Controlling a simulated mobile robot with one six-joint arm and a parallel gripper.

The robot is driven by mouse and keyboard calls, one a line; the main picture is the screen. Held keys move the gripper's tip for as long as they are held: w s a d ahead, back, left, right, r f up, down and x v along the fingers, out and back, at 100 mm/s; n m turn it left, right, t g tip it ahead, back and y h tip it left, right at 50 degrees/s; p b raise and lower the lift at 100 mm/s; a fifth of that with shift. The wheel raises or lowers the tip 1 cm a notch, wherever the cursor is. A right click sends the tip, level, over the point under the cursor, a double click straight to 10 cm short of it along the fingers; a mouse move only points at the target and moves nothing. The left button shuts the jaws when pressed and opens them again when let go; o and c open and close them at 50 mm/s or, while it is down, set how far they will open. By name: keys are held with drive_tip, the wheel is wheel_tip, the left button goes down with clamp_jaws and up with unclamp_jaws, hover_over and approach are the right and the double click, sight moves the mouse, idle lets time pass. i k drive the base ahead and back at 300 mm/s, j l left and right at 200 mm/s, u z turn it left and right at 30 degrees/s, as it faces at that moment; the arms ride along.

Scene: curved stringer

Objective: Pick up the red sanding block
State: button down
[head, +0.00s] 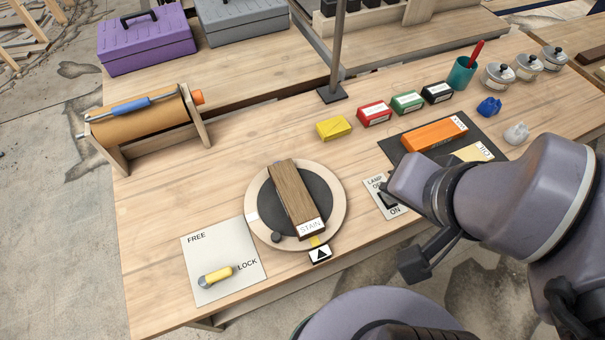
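A small red block (374,114) with a white label on its front stands on the wooden bench, toward the back. It is in a row between a yellow block (334,128) on its left and a green block (407,102) on its right, with a black block (437,93) further right. My arm comes in from the lower right, in front of the row and apart from it. My gripper's fingers cannot be made out among the dark parts near the arm's end. Nothing visible touches the red block.
A round turntable (334,208) holds a brown wooden piece (292,196) labelled STAIN. A dark mat (394,152) carries an orange block (434,134). A post (336,60) stands behind the row. A paper roll (140,122) stands left. The bench between roll and yellow block is clear.

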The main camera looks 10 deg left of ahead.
sight(378, 112)
drive_tip(key=i+l+u, duration=0.25)
drive_tip(key=l, duration=0.15)
drive_tip(key=i+l+u, duration=0.1)
drive_tip(key=l+u, duration=0.2)
drive_tip(key=l, duration=0.15)
drive_tip(key=i+l+u, duration=0.1)
drive_tip(key=l+u, duration=0.15)
drive_tip(key=l, duration=0.2)
drive_tip(key=l+u, duration=0.25)
drive_tip(key=l, duration=0.2)
